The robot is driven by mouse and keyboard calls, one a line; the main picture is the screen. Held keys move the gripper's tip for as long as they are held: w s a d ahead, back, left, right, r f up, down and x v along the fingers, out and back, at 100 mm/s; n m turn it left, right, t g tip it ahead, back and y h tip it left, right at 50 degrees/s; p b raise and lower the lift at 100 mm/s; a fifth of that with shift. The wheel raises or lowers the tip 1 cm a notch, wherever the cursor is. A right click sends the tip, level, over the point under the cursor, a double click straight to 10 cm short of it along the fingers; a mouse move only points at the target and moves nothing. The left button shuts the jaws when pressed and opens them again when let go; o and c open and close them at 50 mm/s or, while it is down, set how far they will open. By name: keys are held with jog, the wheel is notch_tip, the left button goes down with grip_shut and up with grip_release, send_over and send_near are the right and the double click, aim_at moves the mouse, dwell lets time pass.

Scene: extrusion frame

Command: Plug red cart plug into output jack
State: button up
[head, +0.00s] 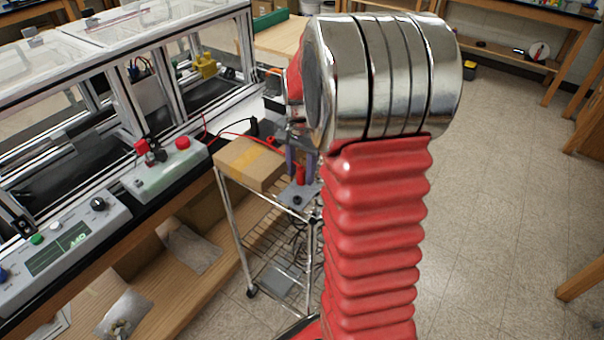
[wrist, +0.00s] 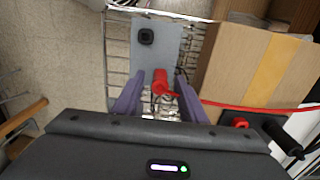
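The red cart plug (head: 300,174) stands on a small grey plate (head: 290,204) on the wire cart. In the wrist view the red plug (wrist: 160,83) sits between my gripper's two purple fingers (wrist: 158,84), with a gap visible on each side. My gripper (head: 301,160) is open, low over the plate, and appears to hold nothing. A grey box (head: 168,172) on the bench carries a red and a black connector (head: 147,149); I cannot tell which opening is the output jack. The plug's lower end is hard to make out.
A cardboard box (head: 250,162) lies on the cart beside the plate. A black socket (wrist: 146,37) is on the plate. Another red plug (wrist: 239,122) and a black plug (wrist: 281,130) show at the wrist view's right, near a red cable (wrist: 265,108). Open floor (head: 500,200) lies right.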

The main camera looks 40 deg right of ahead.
aim_at(301, 169)
jog(key=shift+c, duration=0.3)
grip_shut()
dwell(0.4)
jog(key=shift+r, duration=0.15)
jog(key=shift+r, duration=0.35)
jog(key=shift+r, duration=0.35)
jog(key=shift+r, duration=0.75)
jog(key=shift+r, duration=0.65)
jog(key=shift+r, duration=0.7)
